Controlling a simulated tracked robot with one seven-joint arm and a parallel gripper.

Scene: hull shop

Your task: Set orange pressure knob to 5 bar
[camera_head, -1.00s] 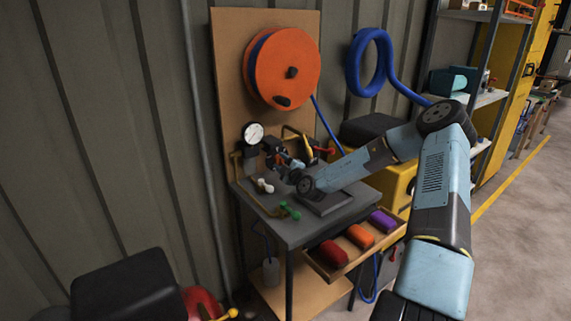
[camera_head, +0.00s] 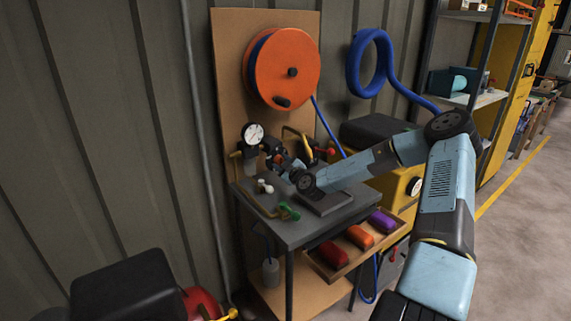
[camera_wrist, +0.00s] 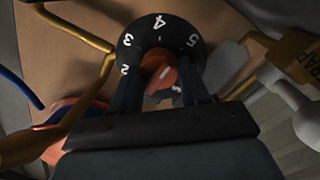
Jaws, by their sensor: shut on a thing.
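The orange pressure knob (camera_wrist: 158,72) shows in the wrist view, in the middle of a dark ring dial (camera_wrist: 182,27) with white numbers. The numbers 2, 3, 4 and 5 can be read, with 4 near the top and 5 at the upper right. My gripper (camera_wrist: 160,80) is shut on the knob, with one dark finger on each side. In the head view my gripper (camera_head: 278,160) is at the regulator below the round white gauge (camera_head: 253,133). The gauge has a dark needle, but its reading is too small to tell. My fingers partly hide the knob and dial.
A grey workbench (camera_head: 310,232) stands under the regulator, with green (camera_head: 289,212) and white fittings on it. An orange hose reel (camera_head: 290,68) hangs above. Brass pipes (camera_wrist: 75,25) run close to the dial.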

